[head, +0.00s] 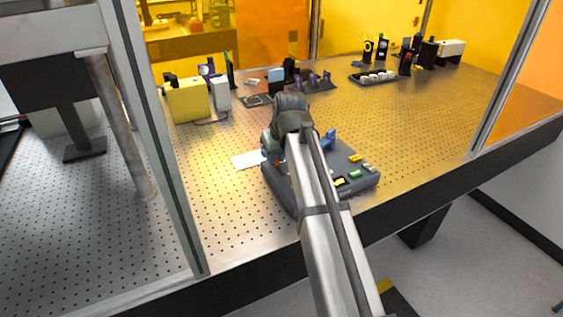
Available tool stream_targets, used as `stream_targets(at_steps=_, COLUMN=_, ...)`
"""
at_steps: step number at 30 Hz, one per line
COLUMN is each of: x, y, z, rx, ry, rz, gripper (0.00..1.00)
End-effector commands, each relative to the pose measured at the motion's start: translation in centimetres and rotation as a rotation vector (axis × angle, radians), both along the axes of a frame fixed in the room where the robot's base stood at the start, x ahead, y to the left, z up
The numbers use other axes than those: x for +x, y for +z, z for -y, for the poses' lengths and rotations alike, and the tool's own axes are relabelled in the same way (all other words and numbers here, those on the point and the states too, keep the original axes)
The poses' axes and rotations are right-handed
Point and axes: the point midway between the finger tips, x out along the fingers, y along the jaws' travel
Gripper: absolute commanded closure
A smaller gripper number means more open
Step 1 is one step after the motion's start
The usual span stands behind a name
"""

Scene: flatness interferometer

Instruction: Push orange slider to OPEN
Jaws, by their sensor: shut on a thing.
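A dark grey instrument box (366,181), with small yellow and green parts on its top, sits near the front edge of the perforated table. My arm reaches in from the lower right and bends down over the left part of this box. My gripper is hidden behind my own arm links, so its fingers and what they touch do not show. I cannot make out the orange slider or any OPEN marking; the arm covers much of the box's left and middle top.
A white sheet (248,159) lies left of the box. A yellow box (187,100) and other small optics stand farther back. A dark tray (373,78) holds white pieces at the back right. Metal frame posts flank the table. The table right of the box is clear.

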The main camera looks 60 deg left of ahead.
Motion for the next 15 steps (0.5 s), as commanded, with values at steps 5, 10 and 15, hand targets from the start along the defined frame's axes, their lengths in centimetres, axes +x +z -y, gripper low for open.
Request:
stream_targets(at_steps=5, x=0.01, y=0.06, z=-0.53, rx=0.009, ry=0.000, rz=0.001, gripper=1.00)
stream_targets(at_steps=10, x=0.00, y=0.08, z=-0.60, rx=0.011, ry=0.000, rz=0.001, gripper=0.72)
stream_targets(at_steps=15, x=0.01, y=0.05, z=-0.49, rx=0.008, ry=0.000, rz=0.001, gripper=0.56)
